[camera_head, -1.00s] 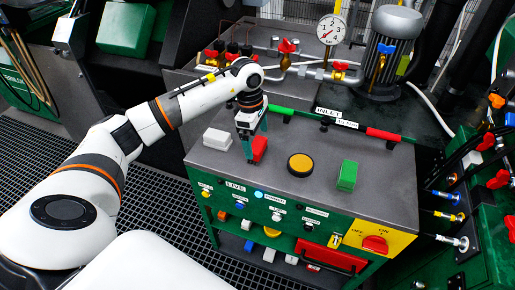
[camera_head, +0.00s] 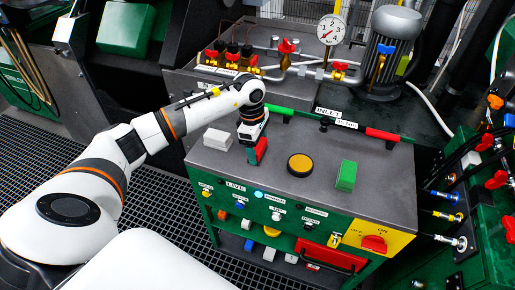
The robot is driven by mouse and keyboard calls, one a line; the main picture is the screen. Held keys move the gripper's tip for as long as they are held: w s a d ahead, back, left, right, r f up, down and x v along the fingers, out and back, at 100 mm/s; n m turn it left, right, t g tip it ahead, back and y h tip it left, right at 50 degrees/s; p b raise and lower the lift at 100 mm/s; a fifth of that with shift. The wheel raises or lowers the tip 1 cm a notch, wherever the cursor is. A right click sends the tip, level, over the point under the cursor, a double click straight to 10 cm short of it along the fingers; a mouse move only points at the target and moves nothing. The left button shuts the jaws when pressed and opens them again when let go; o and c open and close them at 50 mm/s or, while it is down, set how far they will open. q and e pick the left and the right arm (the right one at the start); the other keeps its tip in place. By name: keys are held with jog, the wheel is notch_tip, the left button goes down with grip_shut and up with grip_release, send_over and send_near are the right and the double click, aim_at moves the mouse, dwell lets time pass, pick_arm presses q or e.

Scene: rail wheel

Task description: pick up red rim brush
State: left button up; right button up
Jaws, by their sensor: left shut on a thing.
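The red rim brush (camera_head: 262,148) is a small red block at the left part of the grey bench top (camera_head: 325,185). My left gripper (camera_head: 257,153) points down over it, with its fingers around the red block. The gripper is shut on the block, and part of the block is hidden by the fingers. Whether the block touches the bench top cannot be told. My right gripper is not in view.
A white block (camera_head: 216,139) lies just left of the gripper. A round yellow-topped piece (camera_head: 300,164) and a green block (camera_head: 346,175) stand to the right. A green and red bar (camera_head: 380,134) runs along the back edge. Valves and a gauge (camera_head: 331,29) stand behind.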

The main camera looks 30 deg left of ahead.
pick_arm(q)
notch_tip(320, 180, up, 10)
jog(key=shift+r+b, duration=0.1)
jog(key=shift+b, duration=0.4)
jog(key=o, duration=0.4)
jog(key=c, duration=0.3)
